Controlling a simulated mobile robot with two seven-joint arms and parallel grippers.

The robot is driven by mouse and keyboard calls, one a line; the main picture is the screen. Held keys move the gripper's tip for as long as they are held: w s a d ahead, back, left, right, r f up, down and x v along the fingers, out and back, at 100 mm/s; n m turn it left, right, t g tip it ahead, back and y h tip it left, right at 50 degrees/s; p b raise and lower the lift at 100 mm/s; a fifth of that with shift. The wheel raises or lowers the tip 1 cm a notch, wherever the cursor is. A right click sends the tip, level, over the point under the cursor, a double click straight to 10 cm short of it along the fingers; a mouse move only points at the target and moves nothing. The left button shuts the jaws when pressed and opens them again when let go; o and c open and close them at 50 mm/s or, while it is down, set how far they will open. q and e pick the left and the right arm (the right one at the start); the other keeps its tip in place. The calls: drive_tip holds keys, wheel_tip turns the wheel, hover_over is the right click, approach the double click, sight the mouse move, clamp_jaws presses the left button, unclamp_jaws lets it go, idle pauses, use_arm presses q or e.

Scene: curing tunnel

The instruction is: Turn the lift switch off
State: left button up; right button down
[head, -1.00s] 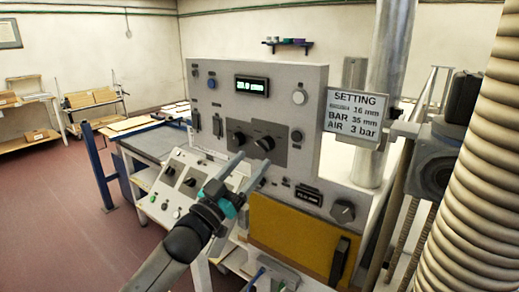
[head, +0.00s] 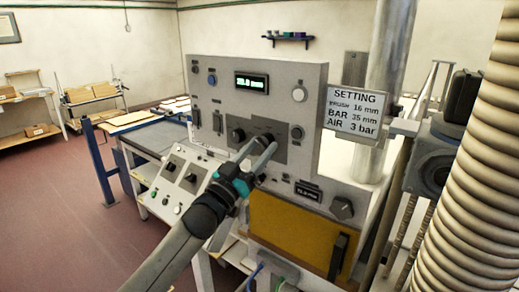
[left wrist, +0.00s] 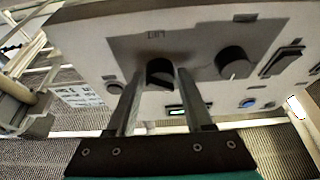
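The lift switch (left wrist: 160,72) is a dark rotary knob on a dark grey plate of the control panel (head: 222,75). In the left wrist view, which sees the panel upside down, the label "LIFT" stands beside it. My left gripper (head: 262,146) points at this knob. Its two fingers (left wrist: 160,88) are apart, one on each side of the knob, with narrow gaps; contact cannot be told. In the head view my fingers largely hide the knob. My right gripper is not in view.
A second dark knob (head: 237,135) sits on the same plate, left of the lift switch. A sloped console (head: 180,185) with knobs and buttons stands lower left. A setting sign (head: 353,112) and a ribbed hose (head: 470,180) are to the right. A yellow panel (head: 290,232) lies below.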

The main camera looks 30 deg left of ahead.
use_arm(q)
clamp_jaws()
drive_tip(key=shift+m+h, duration=0.4)
drive_tip(key=m+h, duration=0.1)
drive_tip(key=m, duration=0.1)
drive_tip(key=m+g+h, duration=0.1)
drive_tip(key=m, duration=0.2)
drive_tip(key=m+h, duration=0.1)
drive_tip(key=m, duration=0.1)
drive_tip(key=shift+a+r+m+h+p, duration=0.1)
drive_tip(key=shift+a+m+h+p, duration=0.2)
drive_tip(key=shift+p, duration=0.05)
drive_tip(key=shift+a+r+m+g+h+p, duration=0.1)
drive_tip(key=shift+m+g+h+p, duration=0.35)
drive_tip(key=shift+m, duration=1.2)
drive_tip(key=shift+a+m+g+h+p, duration=0.15)
drive_tip(key=shift+m+g+h, duration=0.55)
drive_tip(key=shift+m, duration=0.95)
drive_tip(key=shift+d, duration=0.1)
drive_tip(key=shift+o, duration=2.2)
unclamp_jaws()
